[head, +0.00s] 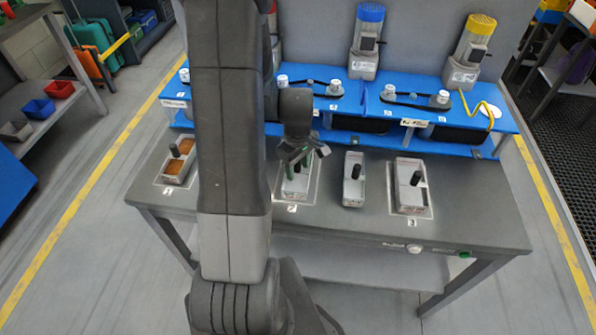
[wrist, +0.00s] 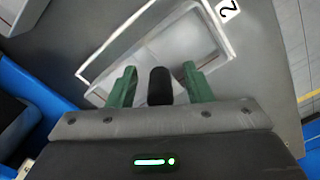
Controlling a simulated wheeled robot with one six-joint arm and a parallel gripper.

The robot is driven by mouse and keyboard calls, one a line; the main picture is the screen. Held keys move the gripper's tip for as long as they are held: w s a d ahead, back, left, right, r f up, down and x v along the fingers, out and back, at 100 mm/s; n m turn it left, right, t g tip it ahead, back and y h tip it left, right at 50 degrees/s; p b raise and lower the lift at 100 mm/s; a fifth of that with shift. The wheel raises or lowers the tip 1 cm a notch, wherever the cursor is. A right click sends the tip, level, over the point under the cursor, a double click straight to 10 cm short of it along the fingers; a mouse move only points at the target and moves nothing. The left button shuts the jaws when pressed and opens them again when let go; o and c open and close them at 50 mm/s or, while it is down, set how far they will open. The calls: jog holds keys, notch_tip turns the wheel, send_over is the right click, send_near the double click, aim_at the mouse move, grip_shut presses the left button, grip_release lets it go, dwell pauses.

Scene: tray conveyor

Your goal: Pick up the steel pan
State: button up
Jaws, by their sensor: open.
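A light grey metal pan (head: 294,190) with an upright black handle sits on the spot marked 2, partly hidden by my gripper. It also shows in the wrist view (wrist: 182,46). My gripper (head: 303,156) is over it, pointing down. In the wrist view, the green fingers (wrist: 159,80) are open, with the black handle (wrist: 160,88) between them; contact cannot be told. Similar pans with black handles stand along the bench: one with brown contents (head: 176,168) at left, one outside any marked outline (head: 353,192), and one on spot 3 (head: 409,203).
The grey bench (head: 465,215) is clear at its right end and front strip. Behind the pans runs a raised blue shelf (head: 485,125) with belt drives and motors. A yellow cable (head: 490,115) hangs at its right.

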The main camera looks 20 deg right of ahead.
grip_shut()
